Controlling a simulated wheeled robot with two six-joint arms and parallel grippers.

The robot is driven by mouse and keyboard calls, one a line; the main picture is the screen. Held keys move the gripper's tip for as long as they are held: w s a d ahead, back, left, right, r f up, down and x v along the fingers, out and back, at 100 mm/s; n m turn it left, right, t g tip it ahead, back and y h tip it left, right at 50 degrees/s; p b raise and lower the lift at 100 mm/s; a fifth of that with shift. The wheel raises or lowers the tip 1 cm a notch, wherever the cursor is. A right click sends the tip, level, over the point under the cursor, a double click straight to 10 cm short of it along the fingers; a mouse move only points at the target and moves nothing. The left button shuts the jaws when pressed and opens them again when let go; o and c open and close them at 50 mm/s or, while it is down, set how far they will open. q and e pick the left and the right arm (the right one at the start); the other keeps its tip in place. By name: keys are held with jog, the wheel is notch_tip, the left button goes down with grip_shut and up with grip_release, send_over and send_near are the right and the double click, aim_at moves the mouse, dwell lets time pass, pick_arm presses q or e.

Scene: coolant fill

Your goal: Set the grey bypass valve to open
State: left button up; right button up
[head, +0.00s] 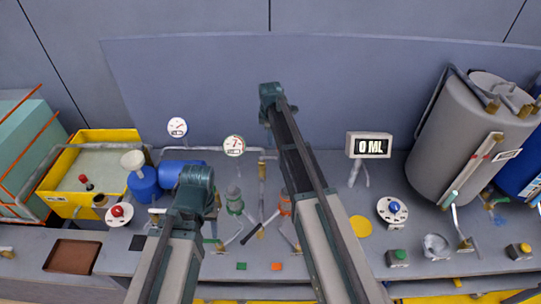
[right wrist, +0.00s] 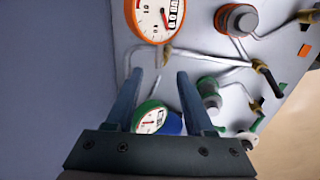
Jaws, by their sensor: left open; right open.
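My left gripper (head: 210,215) is mostly hidden by my left arm at the left of the bench, open, with no held thing visible.
The orange-rimmed gauge (right wrist: 155,15) and green-rimmed gauge (right wrist: 150,118) stand near my right gripper. A green pump (head: 235,201), an orange pump (head: 285,205) and a black-handled valve (head: 260,228) are close by. A grey tank (head: 465,140) stands right, a yellow bin (head: 65,196) left.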

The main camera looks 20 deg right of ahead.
aim_at(271, 156)
jog(key=f+b, duration=0.4)
jog(key=w+f+b, duration=0.1)
jog(key=f+b, duration=0.3)
jog(key=w+f+b, duration=0.1)
jog(key=f+b, duration=0.3)
jog(key=f, duration=0.1)
jog(key=shift+w+d, duration=0.2)
jog(key=shift+d, duration=0.15)
grip_shut()
